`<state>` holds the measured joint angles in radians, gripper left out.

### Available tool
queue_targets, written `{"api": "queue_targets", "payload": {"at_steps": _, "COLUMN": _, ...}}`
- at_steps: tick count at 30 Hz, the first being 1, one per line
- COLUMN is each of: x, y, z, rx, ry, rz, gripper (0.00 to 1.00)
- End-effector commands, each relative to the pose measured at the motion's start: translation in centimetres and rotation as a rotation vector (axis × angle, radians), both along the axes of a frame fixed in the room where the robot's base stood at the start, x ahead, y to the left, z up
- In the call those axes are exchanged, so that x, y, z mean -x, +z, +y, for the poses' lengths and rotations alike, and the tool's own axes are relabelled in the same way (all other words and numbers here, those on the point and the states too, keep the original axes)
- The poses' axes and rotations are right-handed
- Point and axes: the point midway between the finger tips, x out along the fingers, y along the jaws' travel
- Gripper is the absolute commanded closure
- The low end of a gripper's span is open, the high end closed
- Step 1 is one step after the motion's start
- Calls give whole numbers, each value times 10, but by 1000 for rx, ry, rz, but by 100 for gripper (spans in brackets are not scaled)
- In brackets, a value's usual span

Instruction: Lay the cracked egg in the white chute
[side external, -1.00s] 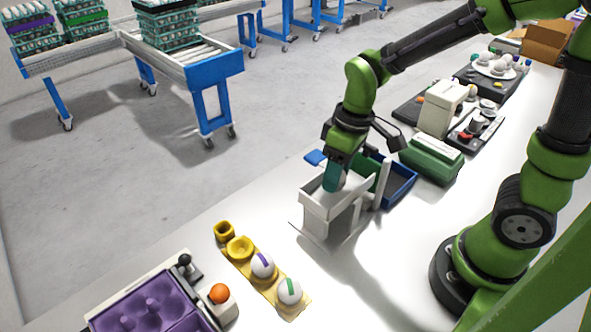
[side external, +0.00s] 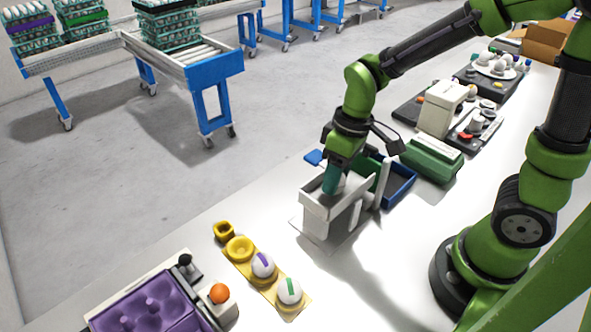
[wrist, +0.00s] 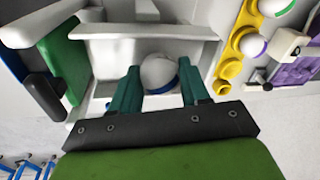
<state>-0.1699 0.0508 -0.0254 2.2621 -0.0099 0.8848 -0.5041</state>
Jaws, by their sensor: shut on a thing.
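My gripper (side external: 332,185) points down into the white chute (side external: 322,222), with its teal fingertips between the chute walls. In the wrist view my gripper (wrist: 160,88) is shut on a white egg (wrist: 158,72) with a blue band at its edge. The white chute (wrist: 150,30) surrounds the egg there. I see no crack on the visible side of the egg. The egg's underside is hidden, so I cannot tell whether it touches the chute floor.
Green and blue bins (side external: 400,182) adjoin the chute on the right. A yellow holder (side external: 238,262) with two banded eggs (side external: 263,265) lies at the front left, near a purple tray (side external: 150,308). A green box (side external: 432,158) stands further back.

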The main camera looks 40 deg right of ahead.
Motion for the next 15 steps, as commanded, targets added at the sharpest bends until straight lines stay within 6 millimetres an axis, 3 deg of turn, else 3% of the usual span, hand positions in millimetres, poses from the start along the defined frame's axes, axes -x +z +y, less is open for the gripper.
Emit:
{"api": "queue_targets", "payload": {"at_steps": 1, "x": 0, "y": 0, "z": 0, "rx": 0, "ry": 0, "rz": 0, "gripper": 65}}
{"api": "queue_targets", "payload": {"at_steps": 2, "x": 0, "y": 0, "z": 0, "rx": 0, "ry": 0, "rz": 0, "gripper": 53}}
{"api": "queue_targets", "payload": {"at_steps": 7, "x": 0, "y": 0, "z": 0, "rx": 0, "ry": 0, "rz": 0, "gripper": 27}}
{"api": "queue_targets", "payload": {"at_steps": 15, "x": 0, "y": 0, "z": 0, "rx": 0, "ry": 0, "rz": 0, "gripper": 25}}
